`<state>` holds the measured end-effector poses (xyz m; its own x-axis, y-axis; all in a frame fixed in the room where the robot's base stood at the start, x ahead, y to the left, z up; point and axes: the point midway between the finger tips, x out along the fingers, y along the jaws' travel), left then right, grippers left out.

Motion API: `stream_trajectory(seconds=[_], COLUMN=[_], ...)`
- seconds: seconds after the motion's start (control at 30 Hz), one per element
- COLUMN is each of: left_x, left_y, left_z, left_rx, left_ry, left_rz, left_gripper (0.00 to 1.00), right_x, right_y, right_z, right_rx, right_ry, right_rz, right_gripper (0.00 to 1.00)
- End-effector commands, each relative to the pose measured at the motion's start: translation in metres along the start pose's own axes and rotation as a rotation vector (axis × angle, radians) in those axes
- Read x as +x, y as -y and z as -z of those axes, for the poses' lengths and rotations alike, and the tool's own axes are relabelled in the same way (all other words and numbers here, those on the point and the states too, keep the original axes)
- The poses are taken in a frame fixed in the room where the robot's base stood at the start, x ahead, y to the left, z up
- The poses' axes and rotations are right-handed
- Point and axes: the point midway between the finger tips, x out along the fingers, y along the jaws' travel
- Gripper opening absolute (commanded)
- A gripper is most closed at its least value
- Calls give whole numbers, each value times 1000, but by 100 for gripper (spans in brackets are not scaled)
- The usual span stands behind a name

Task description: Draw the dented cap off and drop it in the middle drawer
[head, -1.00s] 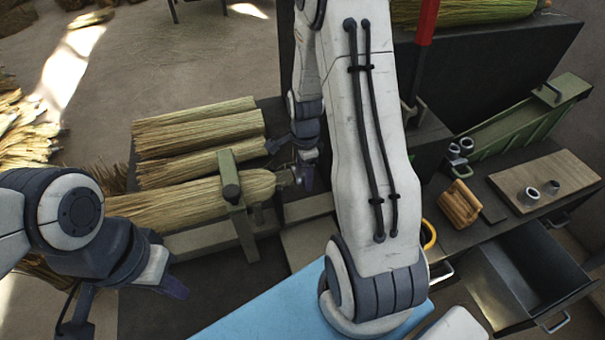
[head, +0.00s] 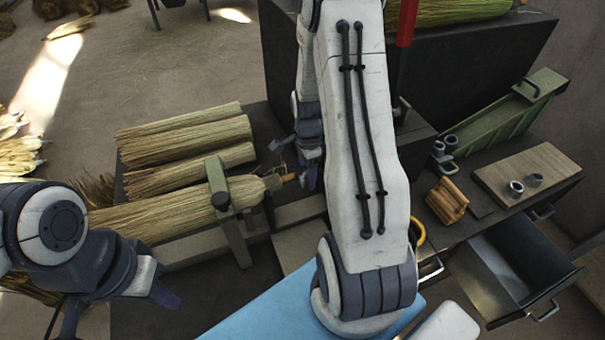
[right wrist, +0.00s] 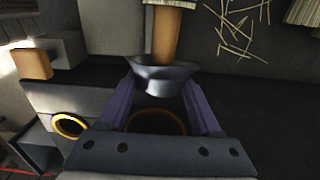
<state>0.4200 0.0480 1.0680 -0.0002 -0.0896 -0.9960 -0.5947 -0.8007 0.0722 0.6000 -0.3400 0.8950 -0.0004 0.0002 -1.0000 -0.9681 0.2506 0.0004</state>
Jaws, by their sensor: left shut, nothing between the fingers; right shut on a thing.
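A straw broom (head: 175,212) lies clamped under a green-grey bar, its wooden handle stub (head: 290,177) pointing right. My right gripper (head: 307,180) is at the stub's end, shut on a grey metal cap (right wrist: 163,80). In the right wrist view the cap sits between the fingers (right wrist: 160,105); the wooden stub (right wrist: 166,35) meets its rim. I cannot tell whether the stub's tip is still inside, nor see a dent. My left gripper (head: 168,297) is shut and empty, in front of the broom. An open, empty-looking drawer (head: 507,271) is at right; which level is unclear.
A yellow ring (head: 419,233) is beside my right arm.

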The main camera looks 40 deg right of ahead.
Motion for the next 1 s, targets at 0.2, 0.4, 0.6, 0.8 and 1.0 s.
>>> stream_trajectory(seconds=[0.2, 0.4, 0.6, 0.8, 1.0], left_x=[-1, -1, -4, -17, -29], left_y=[0, 0, 0, -1, -2], left_z=[0, 0, 0, 1, 2], left_rx=[0, 0, 0, 0, 0], left_ry=[0, 0, 0, 0, 0], left_rz=[0, 0, 0, 0, 0], left_gripper=[0, 0, 0, 0, 0], right_x=[0, 0, -3, -19, -33], right_y=[0, 0, -1, -7, -15], right_z=[7, 8, 8, 8, 7], right_rx=[2, 0, 0, 0, 0], right_ry=[0, 0, 0, 0, 0], right_rz=[0, 0, 0, 2, 1], right_gripper=[25, 25, 25, 25, 25])
